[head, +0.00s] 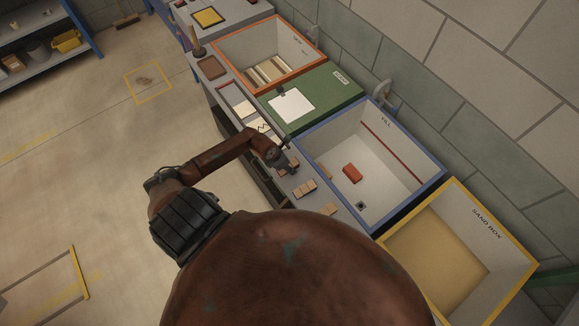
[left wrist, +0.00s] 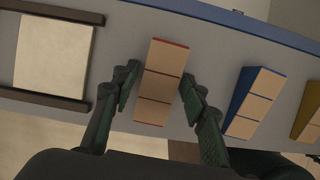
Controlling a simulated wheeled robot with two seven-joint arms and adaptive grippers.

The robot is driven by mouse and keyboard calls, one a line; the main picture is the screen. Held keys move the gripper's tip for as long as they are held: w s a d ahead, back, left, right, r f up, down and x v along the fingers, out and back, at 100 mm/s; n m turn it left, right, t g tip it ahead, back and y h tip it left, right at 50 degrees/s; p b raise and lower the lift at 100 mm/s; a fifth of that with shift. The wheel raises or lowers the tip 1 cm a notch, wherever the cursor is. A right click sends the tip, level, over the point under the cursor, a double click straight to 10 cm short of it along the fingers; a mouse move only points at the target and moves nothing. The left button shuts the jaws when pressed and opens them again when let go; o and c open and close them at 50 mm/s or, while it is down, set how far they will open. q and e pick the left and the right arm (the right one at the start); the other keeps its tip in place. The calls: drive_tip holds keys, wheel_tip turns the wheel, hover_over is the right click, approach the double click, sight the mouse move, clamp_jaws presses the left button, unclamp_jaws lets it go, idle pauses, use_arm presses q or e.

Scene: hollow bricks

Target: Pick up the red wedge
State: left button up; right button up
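The red wedge (left wrist: 163,82) shows in the left wrist view as a narrow block with tan top faces and thin red edges, lying on the grey bench top. My left gripper (left wrist: 158,86) is open, with one finger on each side of the wedge. A gap shows on the left side; the right finger is close to the wedge, and I cannot tell whether it touches. In the head view my left gripper (head: 284,164) is over the bench beside the blue-rimmed box, and mostly hides the wedge. My right gripper is in neither view.
A blue wedge (left wrist: 254,102) and a yellow wedge (left wrist: 308,117) lie to the right. A pale panel with dark bars (left wrist: 54,54) lies to the left. A blue-rimmed box (head: 408,190) holds a red brick (head: 352,173). A sand box (head: 440,260) is at the right.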

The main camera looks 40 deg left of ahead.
use_arm(q)
drive_tip(key=shift+s+f, duration=0.1)
drive_tip(key=c, duration=0.9)
drive_tip(key=shift+c, duration=0.2)
